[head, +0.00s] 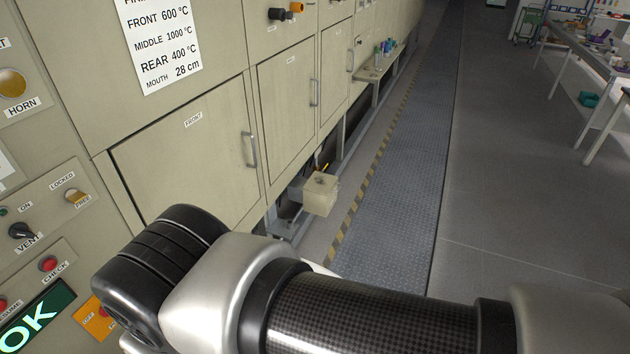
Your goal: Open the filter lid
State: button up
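No part in view is labelled as a filter. A small beige box (321,193) sticks out low beside the furnace, below the cabinet doors. Its top looks flat and closed, with a small dark spot on it and a small yellow piece (325,168) just behind it. I cannot tell for sure whether this is the filter and its lid. My arm crosses the bottom of the view, nearer to me than the box and apart from it in the picture. My gripper is not in view.
The furnace front has closed doors with handles, the nearest marked FRONT (187,165). A control panel with knobs and a green OK display (35,318) stands at left. A metal walkway (410,190) with a striped edge runs beside the furnace. Grey floor (530,200) is clear at right, before tables.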

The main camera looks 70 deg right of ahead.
aim_at(321, 183)
jog(key=z, duration=2.3)
jog(key=i+l+u, duration=0.15)
jog(key=i+l, duration=0.2)
jog(key=i, duration=0.4)
jog(key=i+l+u, duration=0.2)
jog(key=i+l, duration=0.25)
jog(key=i, duration=0.3)
jog(key=i+l+u, duration=0.15)
jog(key=i+l, duration=0.4)
jog(key=i, duration=0.15)
